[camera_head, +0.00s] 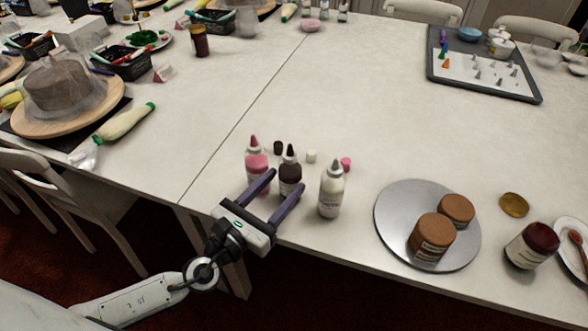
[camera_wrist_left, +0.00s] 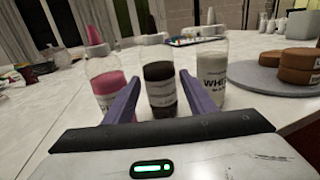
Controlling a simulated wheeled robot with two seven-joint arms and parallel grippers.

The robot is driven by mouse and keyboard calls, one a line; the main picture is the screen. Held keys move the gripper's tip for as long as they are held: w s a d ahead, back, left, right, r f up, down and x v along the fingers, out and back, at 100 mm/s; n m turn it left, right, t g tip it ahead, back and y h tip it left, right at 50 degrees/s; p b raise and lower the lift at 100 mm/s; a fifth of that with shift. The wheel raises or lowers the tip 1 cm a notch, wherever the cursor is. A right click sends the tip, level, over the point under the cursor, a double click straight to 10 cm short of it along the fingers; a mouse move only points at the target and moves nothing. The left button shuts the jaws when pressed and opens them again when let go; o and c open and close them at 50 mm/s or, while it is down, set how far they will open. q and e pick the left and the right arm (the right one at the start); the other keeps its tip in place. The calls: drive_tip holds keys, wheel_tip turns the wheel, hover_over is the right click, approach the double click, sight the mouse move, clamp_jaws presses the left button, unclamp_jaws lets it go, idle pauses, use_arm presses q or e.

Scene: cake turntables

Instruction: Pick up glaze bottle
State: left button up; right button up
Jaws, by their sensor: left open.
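Three glaze bottles stand upright in a row near the table's front edge: a pink one (camera_head: 256,165), a dark brown one (camera_head: 290,172) and a white one (camera_head: 331,190). My left gripper (camera_head: 282,184) is open, with its purple fingers pointing at the dark bottle, one finger on each side of it. In the left wrist view the dark bottle (camera_wrist_left: 160,85) stands between the fingers, with the pink bottle (camera_wrist_left: 104,80) outside on the left and the white bottle (camera_wrist_left: 212,75) outside on the right. I cannot tell whether the fingers touch any bottle. My right gripper is not seen.
Small caps, one of them pink (camera_head: 346,164), lie behind the bottles. A round metal turntable (camera_head: 391,218) with two brown cakes (camera_head: 433,236) stands to the right. The table behind the caps is clear.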

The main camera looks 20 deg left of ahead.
use_arm(q)
drive_tip(key=shift+x, duration=1.1)
drive_tip(key=shift+f+x, duration=0.2)
drive_tip(key=shift+x, duration=1.25)
drive_tip(key=shift+f+x, duration=0.25)
drive_tip(key=shift+x, duration=1.2)
drive_tip(key=shift+r, duration=0.1)
drive_tip(key=c, duration=0.5)
